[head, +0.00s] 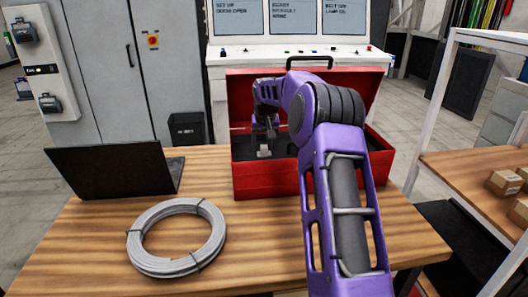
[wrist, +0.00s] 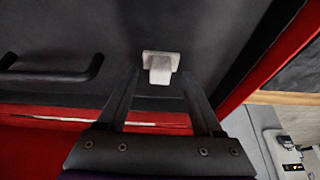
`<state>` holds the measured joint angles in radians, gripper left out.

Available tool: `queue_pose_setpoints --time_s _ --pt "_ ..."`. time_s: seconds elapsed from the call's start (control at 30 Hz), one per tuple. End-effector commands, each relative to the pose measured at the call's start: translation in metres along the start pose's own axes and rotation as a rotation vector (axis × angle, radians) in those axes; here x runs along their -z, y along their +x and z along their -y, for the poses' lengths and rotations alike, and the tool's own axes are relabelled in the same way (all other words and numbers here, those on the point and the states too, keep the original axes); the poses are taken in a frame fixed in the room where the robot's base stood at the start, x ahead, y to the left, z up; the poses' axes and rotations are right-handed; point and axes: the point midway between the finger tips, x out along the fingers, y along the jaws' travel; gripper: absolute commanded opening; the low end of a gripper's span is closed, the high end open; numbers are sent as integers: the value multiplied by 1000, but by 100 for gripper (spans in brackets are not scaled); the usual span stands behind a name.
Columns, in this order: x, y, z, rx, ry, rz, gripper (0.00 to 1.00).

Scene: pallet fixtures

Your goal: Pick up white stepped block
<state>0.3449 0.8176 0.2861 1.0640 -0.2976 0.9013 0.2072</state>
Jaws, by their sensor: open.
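The white stepped block (wrist: 161,66) shows in the wrist view on the dark inside of the red toolbox, with a wide flange at its far end and a narrower step nearer me. My gripper (wrist: 161,76) is open, with one dark finger on each side of the block's near part. I see no finger clearly touching it, and cannot tell its exact height above it. In the head view my gripper (head: 265,137) points down into the open red toolbox (head: 262,182), and a small pale piece, apparently the block (head: 264,153), shows at its tip.
The toolbox's red walls and raised lid surround my gripper. A black bar handle (wrist: 50,74) lies left of the block in the wrist view. On the wooden table (head: 90,235) are a cable coil (head: 150,262) and a dark laptop (head: 110,170).

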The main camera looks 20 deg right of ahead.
Motion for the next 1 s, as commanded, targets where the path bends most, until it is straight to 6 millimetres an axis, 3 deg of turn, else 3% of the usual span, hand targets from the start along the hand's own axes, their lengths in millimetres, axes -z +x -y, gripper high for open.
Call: queue_pose_setpoints --time_s 0.27,0.63,1.0 --pt "0 4 0 0 0 -1 68" --pt "0 3 0 0 0 0 1" --pt "1 2 0 0 0 -2 0"
